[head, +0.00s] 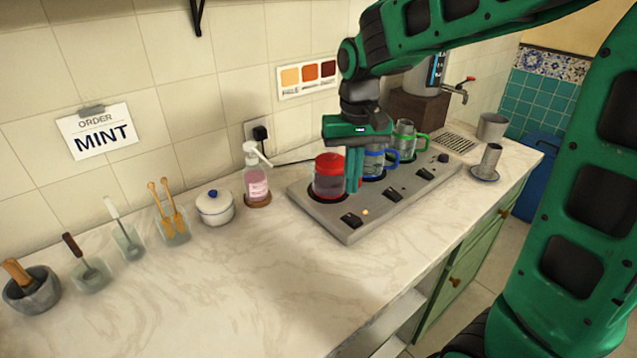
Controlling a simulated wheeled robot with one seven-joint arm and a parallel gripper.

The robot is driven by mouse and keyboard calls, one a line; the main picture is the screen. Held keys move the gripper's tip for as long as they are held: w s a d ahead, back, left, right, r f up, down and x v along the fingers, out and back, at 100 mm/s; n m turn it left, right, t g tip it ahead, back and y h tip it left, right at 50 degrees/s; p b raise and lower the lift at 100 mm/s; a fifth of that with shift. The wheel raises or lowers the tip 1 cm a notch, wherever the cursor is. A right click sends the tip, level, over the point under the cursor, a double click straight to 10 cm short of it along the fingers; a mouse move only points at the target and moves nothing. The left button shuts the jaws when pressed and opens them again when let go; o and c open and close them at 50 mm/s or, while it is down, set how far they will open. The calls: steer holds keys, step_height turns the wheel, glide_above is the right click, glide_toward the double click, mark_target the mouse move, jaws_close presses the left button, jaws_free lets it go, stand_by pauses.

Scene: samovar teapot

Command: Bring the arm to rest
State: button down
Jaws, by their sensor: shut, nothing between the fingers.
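My gripper (354,172) is shut and empty, pointing down over the grey hot plate unit (345,232). Its fingers are in front of the gap between the red-lidded glass pot (329,176) and the glass pot with a blue handle (374,163). I cannot tell whether the fingers touch either pot. My arm reaches in from the right and bends down above the unit. A glass pot with a green handle (404,140) stands farther back on the unit. A small orange light glows beside the nearest switch.
A soap bottle (257,180), a white lidded pot (214,207) and several utensil holders line the wall to the left. A samovar (425,76) stands behind; a metal cup (490,158) on a saucer is at right. The front-left counter (230,290) is clear.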

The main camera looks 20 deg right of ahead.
steer(key=s+d+f+m, duration=0.1)
steer(key=s+d+m, duration=0.1)
steer(key=s+d, duration=0.6)
steer(key=s+d+f+m, duration=0.1)
steer(key=s+d+m, duration=0.2)
steer(key=s+d, duration=0.5)
steer(key=s, duration=0.8)
steer(key=shift+s+d+f, duration=0.15)
steer(key=shift+d+f, duration=0.1)
steer(key=shift+d, duration=0.05)
steer(key=shift+w+f, duration=0.25)
steer(key=shift+w, duration=0.4)
